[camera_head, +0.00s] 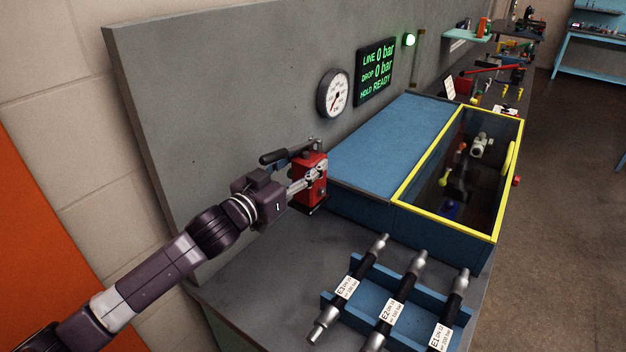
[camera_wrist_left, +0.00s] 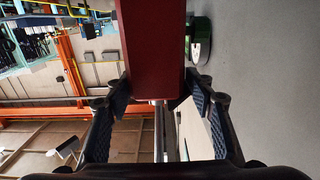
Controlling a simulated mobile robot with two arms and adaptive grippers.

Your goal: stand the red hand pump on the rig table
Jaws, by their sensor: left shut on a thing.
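The red hand pump (camera_head: 317,168) is upright in the head view, with a black lever on top reaching left. It is at the back of the grey rig table (camera_head: 262,262), close to the left end of the blue box. I cannot tell whether its dark base touches the table. My left gripper (camera_head: 306,180) is shut on the pump from the left. In the left wrist view the pump's red body (camera_wrist_left: 152,45) sits between the two fingers of the gripper (camera_wrist_left: 158,95). My right gripper is in neither view.
A blue rack (camera_head: 368,318) with hoses labelled E3, E2 and E1 stands at the table's front. A blue box (camera_head: 385,140) with a yellow-framed clear cover (camera_head: 467,160) stands behind it. A grey panel (camera_head: 230,90) with a gauge (camera_head: 334,93) and display (camera_head: 376,72) rises behind. Bare tabletop lies left of the rack.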

